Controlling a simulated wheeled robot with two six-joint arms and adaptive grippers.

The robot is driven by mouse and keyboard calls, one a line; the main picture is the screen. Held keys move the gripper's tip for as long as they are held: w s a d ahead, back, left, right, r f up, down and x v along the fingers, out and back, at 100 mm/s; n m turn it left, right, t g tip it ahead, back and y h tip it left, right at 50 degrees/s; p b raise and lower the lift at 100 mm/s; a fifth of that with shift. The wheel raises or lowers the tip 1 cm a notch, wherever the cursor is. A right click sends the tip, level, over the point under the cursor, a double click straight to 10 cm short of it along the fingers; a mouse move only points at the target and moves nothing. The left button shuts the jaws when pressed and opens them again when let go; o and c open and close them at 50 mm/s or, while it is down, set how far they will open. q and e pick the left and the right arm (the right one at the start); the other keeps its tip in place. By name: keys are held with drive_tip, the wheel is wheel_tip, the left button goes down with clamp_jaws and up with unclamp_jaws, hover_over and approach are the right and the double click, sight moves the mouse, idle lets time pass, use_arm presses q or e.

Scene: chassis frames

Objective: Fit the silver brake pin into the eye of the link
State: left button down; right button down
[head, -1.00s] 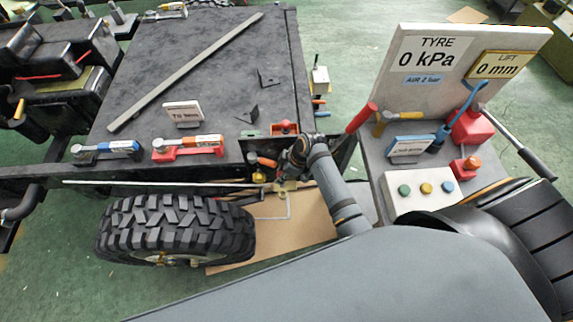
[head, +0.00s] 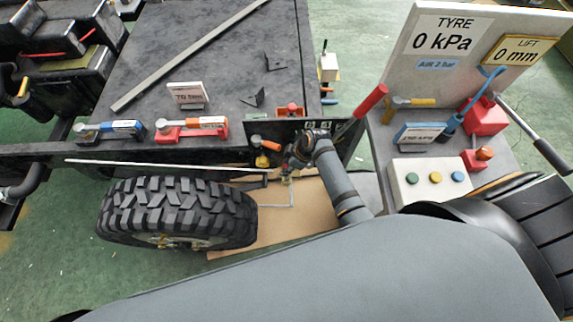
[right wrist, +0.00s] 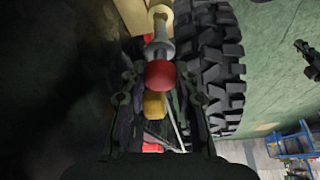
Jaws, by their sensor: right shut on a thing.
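My right gripper (head: 288,172) reaches down between the tyre and the chassis edge. In the right wrist view my right gripper (right wrist: 160,82) has its fingers on both sides of a silver flanged piece (right wrist: 158,48) with a red ball end, which I take as the brake pin; it is shut on it. A thin pale rod (head: 160,164) runs from the left towards the gripper. My left gripper is not in view.
A big tyre (head: 178,212) stands close left of the gripper. An orange-handled part (head: 264,145) with a yellow piece (head: 262,161) sits just left of it on the chassis. A panel with buttons (head: 432,183) stands to the right. Cardboard (head: 305,222) lies below.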

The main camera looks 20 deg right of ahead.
idle(0.6)
drive_tip(key=shift+p, duration=0.35)
idle(0.5)
drive_tip(key=shift+p, duration=0.3)
idle(0.4)
drive_tip(key=shift+p, duration=0.3)
drive_tip(key=shift+f+b, duration=2.05)
drive_tip(key=shift+f, duration=1.15)
drive_tip(key=c, duration=0.9)
unclamp_jaws()
drive_tip(key=shift+r, duration=0.1)
drive_tip(key=shift+c, duration=0.2)
